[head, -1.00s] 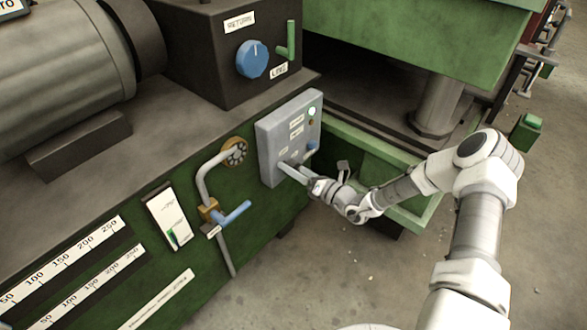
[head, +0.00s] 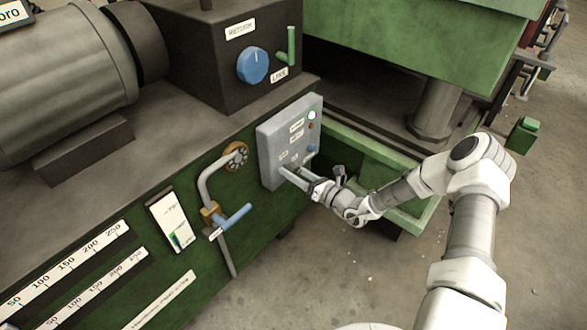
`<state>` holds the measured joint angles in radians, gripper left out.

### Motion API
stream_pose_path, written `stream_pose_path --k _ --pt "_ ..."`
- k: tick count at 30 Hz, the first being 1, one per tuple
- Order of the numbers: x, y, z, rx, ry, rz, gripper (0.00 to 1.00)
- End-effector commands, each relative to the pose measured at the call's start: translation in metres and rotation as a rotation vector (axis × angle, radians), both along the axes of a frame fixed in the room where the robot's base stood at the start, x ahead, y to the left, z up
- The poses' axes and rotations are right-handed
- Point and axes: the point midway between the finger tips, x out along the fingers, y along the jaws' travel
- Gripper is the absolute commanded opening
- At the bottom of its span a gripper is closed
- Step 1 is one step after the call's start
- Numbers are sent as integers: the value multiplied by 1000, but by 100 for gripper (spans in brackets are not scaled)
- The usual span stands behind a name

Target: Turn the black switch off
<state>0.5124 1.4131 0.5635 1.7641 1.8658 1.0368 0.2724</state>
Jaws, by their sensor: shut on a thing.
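A blue-handled valve (head: 236,214) on a grey pipe is left of the panel. Above are a blue dial (head: 252,65) and a green lever (head: 292,46). A green tray (head: 392,172) is behind my wrist. Floor below is clear.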

Motion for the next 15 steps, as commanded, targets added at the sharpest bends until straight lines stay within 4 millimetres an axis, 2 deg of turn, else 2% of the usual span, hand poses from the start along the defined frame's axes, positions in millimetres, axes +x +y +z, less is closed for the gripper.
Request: stream_pose_path --k 15 --pt "-2 0 2 -300 -381 2 6"
